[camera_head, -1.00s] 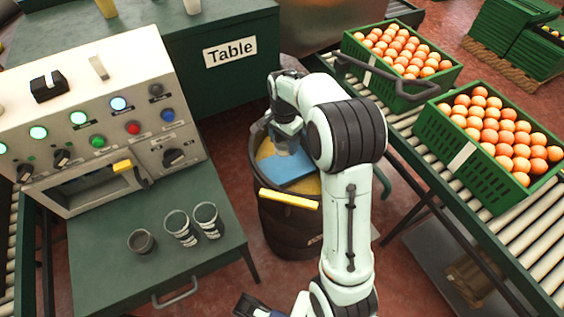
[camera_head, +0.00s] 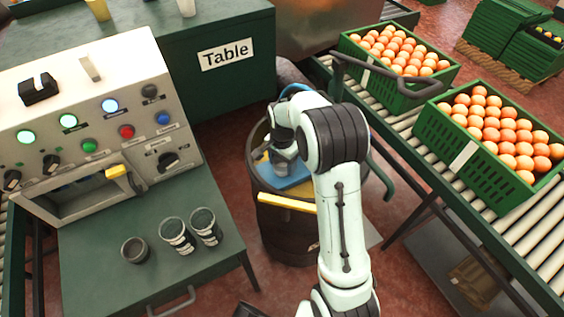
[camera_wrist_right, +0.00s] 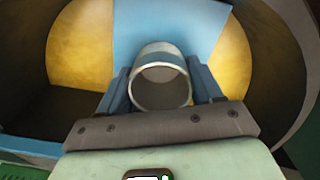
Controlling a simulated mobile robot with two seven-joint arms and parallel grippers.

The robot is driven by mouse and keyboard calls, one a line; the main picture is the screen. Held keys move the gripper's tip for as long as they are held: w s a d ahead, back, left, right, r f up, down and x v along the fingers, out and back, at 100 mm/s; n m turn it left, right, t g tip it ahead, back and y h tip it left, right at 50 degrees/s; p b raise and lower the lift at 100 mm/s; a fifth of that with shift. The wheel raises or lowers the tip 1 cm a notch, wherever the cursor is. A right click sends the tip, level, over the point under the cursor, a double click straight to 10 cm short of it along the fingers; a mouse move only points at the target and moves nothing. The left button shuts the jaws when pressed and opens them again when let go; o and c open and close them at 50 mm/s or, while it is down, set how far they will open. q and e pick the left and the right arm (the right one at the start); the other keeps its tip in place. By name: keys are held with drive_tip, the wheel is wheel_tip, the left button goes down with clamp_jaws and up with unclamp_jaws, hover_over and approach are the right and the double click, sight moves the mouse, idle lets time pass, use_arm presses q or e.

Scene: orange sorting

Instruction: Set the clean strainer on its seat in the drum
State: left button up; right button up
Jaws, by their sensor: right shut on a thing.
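My right gripper (camera_head: 282,152) is inside the mouth of the dark drum (camera_head: 287,232). It is shut on the strainer (camera_head: 284,167), a grey cup-like cylinder. In the right wrist view the strainer (camera_wrist_right: 160,76) shows its pale round rim and hollow inside, between the blue fingers of my right gripper (camera_wrist_right: 161,88). Behind it lie a blue panel (camera_wrist_right: 165,25) and a yellow surface (camera_wrist_right: 80,45) inside the drum. I cannot tell whether the strainer touches anything below, and no seat is clearly visible. A dark part at the bottom edge may be my left gripper (camera_head: 250,310); its fingers are hidden.
A yellow bar (camera_head: 287,203) crosses the drum's near side. Three cups (camera_head: 177,236) stand on the green bench (camera_head: 95,275) at left, below a control panel (camera_head: 95,105).

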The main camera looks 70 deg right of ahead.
drive_tip(key=shift+f, duration=0.2)
drive_tip(key=o, duration=1.1)
use_arm(q)
drive_tip(key=s+d+r+g+p, duration=0.1)
drive_tip(key=s+d+r+p, duration=0.1)
drive_tip(key=s, duration=0.3)
drive_tip(key=shift+d+r+g+h+p, duration=0.2)
drive_tip(key=shift+r+g+h+p, duration=0.15)
drive_tip(key=shift+r+p, duration=0.35)
use_arm(e)
wheel_tip(320, 180, up, 12)
drive_tip(key=shift+r, duration=0.25)
use_arm(q)
drive_tip(key=shift+r, duration=0.1)
